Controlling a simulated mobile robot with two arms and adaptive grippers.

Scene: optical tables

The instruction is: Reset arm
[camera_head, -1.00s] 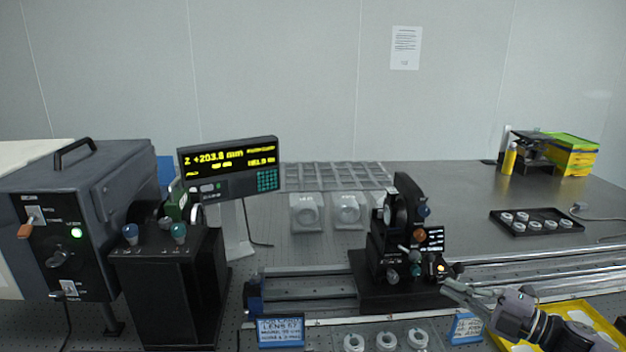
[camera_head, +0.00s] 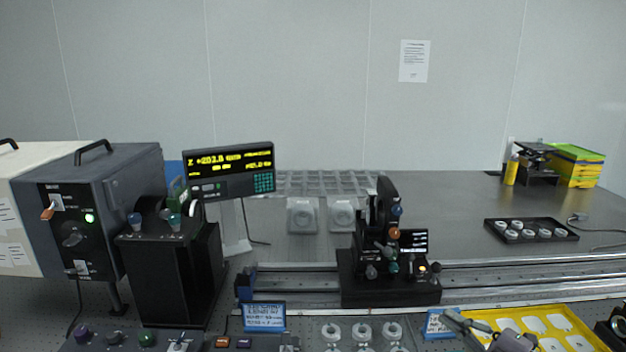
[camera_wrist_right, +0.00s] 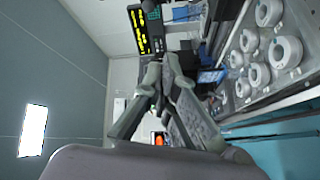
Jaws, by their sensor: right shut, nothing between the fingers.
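My right gripper (camera_head: 467,325) is low at the front right in the head view, over the near edge of the yellow tray (camera_head: 483,318). Its fingers are together and hold nothing. In the right wrist view the gripper (camera_wrist_right: 165,68) shows the same, with its fingertips close together and empty. My left gripper is in neither view.
A black lens mount (camera_head: 388,262) stands on the metal rail. A readout display (camera_head: 229,171) and a grey control box (camera_head: 88,215) are at left. White rings (camera_head: 362,331) lie at the front. A black tray (camera_head: 531,231) sits at back right.

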